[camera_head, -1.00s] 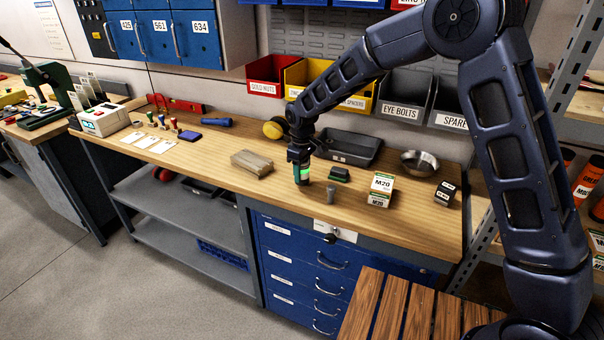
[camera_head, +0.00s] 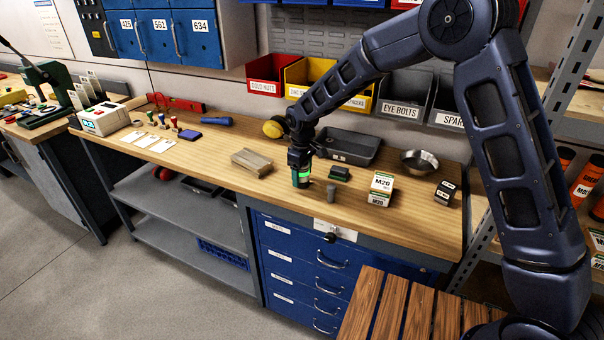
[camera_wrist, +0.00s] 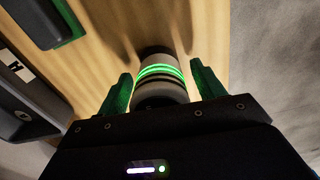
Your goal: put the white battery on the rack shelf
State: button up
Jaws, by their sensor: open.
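A pale grey-white cylinder with glowing green bands (camera_wrist: 160,88), which looks like the white battery, lies between the two dark green fingers of my gripper (camera_wrist: 160,92) in the wrist view. The fingers are open, with a gap on each side of it. In the head view my gripper (camera_head: 301,178) is low over the middle of the wooden bench, and a green glow shows at its end. Its fingers hide much of the cylinder there. The metal rack with a wooden shelf (camera_head: 588,108) stands at the right edge of the head view.
Close right of my gripper are a small grey cylinder (camera_head: 332,194) and a dark green block (camera_head: 340,173). A grey tray (camera_head: 349,147), a metal bowl (camera_head: 420,160) and an M20 box (camera_head: 381,188) are also near. Orange containers (camera_head: 587,177) stand on the rack.

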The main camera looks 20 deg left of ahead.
jog(key=shift+o, duration=0.4)
notch_tip(320, 180, up, 11)
jog(key=shift+w+a+f, duration=0.1)
jog(key=shift+a, duration=0.05)
